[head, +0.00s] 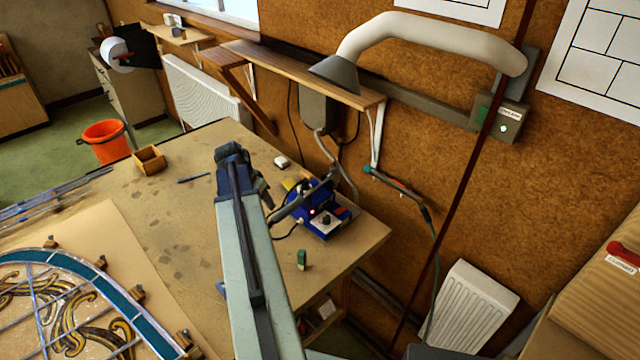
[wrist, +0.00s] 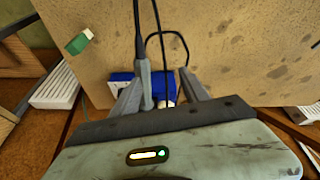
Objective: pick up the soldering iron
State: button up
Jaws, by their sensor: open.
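The soldering iron (head: 287,210) has a dark grey handle. It slants with its front end toward the blue soldering station (head: 328,222) near the bench's right edge, and its black cord loops from the back end. In the wrist view the iron (wrist: 145,82) lies between the two grey fingers of my gripper (wrist: 166,88), close beside the left one. I cannot tell whether it touches that finger. The iron's tip is hidden. In the head view my gripper (head: 262,190) is just left of the station, with its fingers partly hidden. The jaws are open.
A small green block (head: 302,259) stands on the bench (head: 345,255) near its front edge. A wooden box (head: 149,159) and a dark pen-like tool (head: 193,178) lie farther left. The leaded panel (head: 75,260) fills the lower left.

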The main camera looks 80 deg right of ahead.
aim_at(296, 201)
jog(key=s+d+m, duration=0.1)
jog(key=s, duration=0.1)
jog(key=s+d, duration=0.2)
jog(key=s, duration=0.1)
jog(key=s+d+r+m, duration=0.1)
jog(key=s+d, duration=0.1)
jog(key=shift+s+m+g, duration=0.2)
jog(key=shift+m+g, duration=0.1)
jog(key=shift+b+x, duration=1.05)
jog(key=shift+x, duration=0.1)
jog(key=b+x, duration=0.2)
jog(key=x, duration=0.1)
jog(key=d+b+x, duration=0.1)
jog(key=b+x, duration=0.1)
jog(key=b, duration=0.1)
jog(key=shift+w+d+f, duration=0.1)
jog(key=shift+f, duration=0.15)
jog(key=shift+r, duration=0.2)
grip_shut()
